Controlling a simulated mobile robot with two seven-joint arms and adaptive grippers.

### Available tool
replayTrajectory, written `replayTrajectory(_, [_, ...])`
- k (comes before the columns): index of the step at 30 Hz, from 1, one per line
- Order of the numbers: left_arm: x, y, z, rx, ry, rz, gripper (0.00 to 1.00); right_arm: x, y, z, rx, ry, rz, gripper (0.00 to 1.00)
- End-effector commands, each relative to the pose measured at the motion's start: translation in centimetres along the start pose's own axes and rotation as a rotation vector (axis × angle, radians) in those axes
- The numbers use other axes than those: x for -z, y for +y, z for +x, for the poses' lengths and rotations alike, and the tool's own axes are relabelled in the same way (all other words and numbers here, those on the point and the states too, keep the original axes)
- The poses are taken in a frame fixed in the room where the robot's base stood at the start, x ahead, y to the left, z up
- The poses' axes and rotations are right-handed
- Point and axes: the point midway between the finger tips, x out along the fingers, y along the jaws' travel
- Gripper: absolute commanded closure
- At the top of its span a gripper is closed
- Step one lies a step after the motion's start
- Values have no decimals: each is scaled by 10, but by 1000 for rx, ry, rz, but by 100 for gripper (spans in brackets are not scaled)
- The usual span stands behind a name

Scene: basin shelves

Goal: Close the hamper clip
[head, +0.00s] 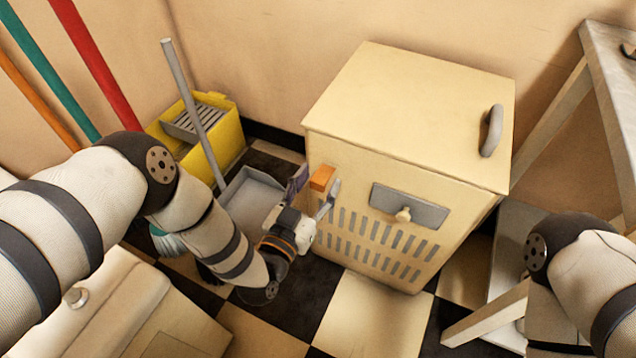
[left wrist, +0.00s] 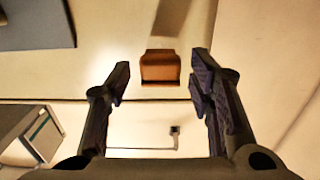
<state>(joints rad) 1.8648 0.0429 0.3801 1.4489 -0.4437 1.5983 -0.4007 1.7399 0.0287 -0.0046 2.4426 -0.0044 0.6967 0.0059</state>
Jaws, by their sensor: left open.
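The hamper (head: 400,155) is a cream box with a slotted front. Its orange clip (head: 322,178) is on the front near the upper left corner, just below the lid (head: 410,100). The lid lies down on the box. In the left wrist view the clip (left wrist: 160,68) is a brown-orange block between my fingertips, with a gap on both sides. My left gripper (head: 317,192) is open and empty, its fingers on either side of the clip. I cannot tell how far the clip is swung. My right gripper is out of view.
A yellow bucket (head: 222,135) and dustpan (head: 250,197) stand left. A table (head: 607,75) stands right. A white cabinet (head: 110,310) is lower left.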

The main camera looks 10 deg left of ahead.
Motion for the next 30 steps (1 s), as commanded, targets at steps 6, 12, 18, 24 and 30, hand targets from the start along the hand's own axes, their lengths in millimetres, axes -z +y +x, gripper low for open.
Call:
replayTrajectory(6, [0, 0, 7, 0, -2, 0, 52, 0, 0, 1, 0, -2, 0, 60])
replayTrajectory(12, [0, 0, 7, 0, -2, 0, 70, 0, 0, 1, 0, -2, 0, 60])
replayTrajectory(18, [0, 0, 7, 0, -2, 0, 100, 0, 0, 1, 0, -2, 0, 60])
replayTrajectory(24, [3, 0, 7, 0, -20, 0, 100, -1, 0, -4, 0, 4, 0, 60])
replayTrajectory(30, [14, 0, 9, -1, -109, 2, 100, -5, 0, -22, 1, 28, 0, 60])
